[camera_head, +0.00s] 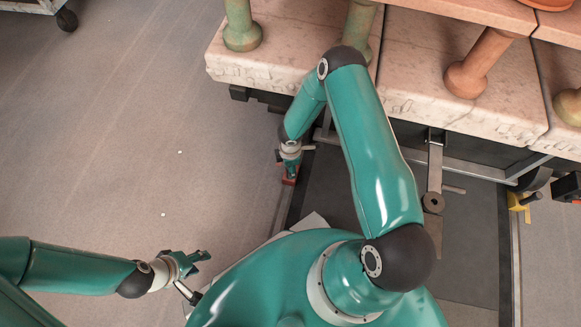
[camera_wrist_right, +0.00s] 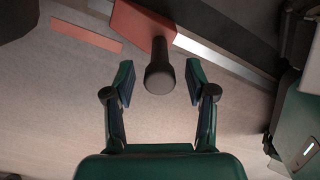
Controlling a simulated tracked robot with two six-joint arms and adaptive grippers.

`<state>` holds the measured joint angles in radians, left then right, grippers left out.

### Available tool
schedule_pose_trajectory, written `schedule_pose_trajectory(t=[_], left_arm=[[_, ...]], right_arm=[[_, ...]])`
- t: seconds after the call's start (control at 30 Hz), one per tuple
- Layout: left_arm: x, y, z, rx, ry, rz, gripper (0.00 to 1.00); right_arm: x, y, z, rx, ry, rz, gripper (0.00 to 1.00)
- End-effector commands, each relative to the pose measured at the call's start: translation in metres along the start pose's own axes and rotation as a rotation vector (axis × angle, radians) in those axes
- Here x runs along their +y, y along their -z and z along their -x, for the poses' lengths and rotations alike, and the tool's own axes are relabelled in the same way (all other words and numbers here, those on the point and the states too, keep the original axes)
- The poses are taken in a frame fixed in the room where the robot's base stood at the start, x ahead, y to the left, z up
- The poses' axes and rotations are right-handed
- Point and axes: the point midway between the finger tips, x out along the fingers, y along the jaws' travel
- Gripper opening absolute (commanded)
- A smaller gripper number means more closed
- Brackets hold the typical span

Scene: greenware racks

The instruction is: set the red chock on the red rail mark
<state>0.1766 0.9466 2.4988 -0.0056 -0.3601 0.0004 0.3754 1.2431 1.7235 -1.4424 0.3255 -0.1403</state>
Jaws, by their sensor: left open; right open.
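The red chock (camera_wrist_right: 137,22) is a red block with a dark round-ended handle (camera_wrist_right: 160,72). In the right wrist view it sits at the top centre by a pale metal rail strip (camera_wrist_right: 215,57). In the head view the chock (camera_head: 290,180) shows small below my right gripper (camera_head: 290,163). My left gripper (camera_head: 197,262) is open and empty, above the floor.
Stone-topped rack cars (camera_head: 300,82) with turned green and terracotta posts (camera_head: 482,62) fill the top right. A wheeled cart (camera_head: 40,5) stands at the top left. A yellow part (camera_head: 518,203) is at the right. The floor at left is clear but for small white specks.

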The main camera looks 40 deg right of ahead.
Motion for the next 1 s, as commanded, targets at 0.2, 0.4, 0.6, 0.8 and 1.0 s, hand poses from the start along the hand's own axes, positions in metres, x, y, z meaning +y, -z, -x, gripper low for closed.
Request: schedule_pose_trajectory(t=[0.2,0.4,0.6,0.8,1.0], left_arm=[[0.007,0.000,0.020,0.000,0.000,0.000,0.43],[0.011,0.000,0.029,0.000,0.000,0.000,0.43],[0.011,0.000,0.031,0.000,0.000,0.000,0.43],[0.011,0.000,0.030,0.000,0.000,0.000,0.43],[0.011,0.000,0.030,0.000,0.000,0.000,0.43]], right_arm=[[0.001,0.000,0.052,0.000,-0.002,-0.001,0.56],[0.001,0.000,0.080,0.000,-0.002,-0.002,0.56],[-0.018,0.012,0.090,0.042,0.039,-0.063,0.56],[-0.088,0.062,0.111,0.193,0.198,-0.390,0.56],[-0.149,0.098,0.143,0.274,0.319,-0.887,0.56]])
